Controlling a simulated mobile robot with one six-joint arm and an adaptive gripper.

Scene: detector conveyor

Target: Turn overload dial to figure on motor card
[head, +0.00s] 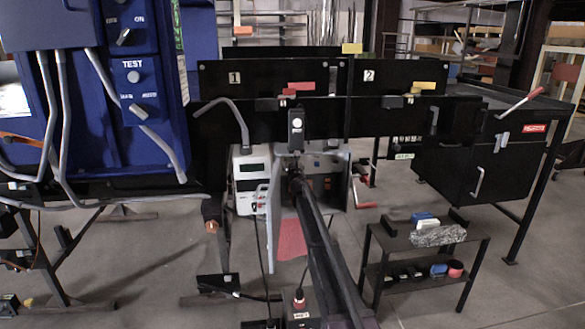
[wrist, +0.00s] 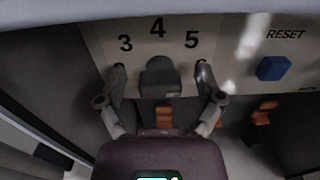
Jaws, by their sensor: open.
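In the wrist view the overload dial (wrist: 160,77) is a dark grey knob on a pale plate (wrist: 95,38) with the figures 3, 4 and 5. A further figure at the right is mostly hidden behind a finger. The 4 stands just above the dial; I cannot make out a pointer mark. My gripper (wrist: 160,88) is open, one finger on each side of the dial, with gaps between. In the head view my arm reaches into an open grey box (head: 334,190) under the conveyor; fingers and dial are too small to tell there. I cannot identify the motor card.
A blue RESET button (wrist: 272,68) sits right of the dial, with orange parts (wrist: 262,113) below. A white unit with a display (head: 251,180) stands left of the box. A small cart (head: 430,250) stands at the right; a blue cabinet (head: 130,90) is at the left.

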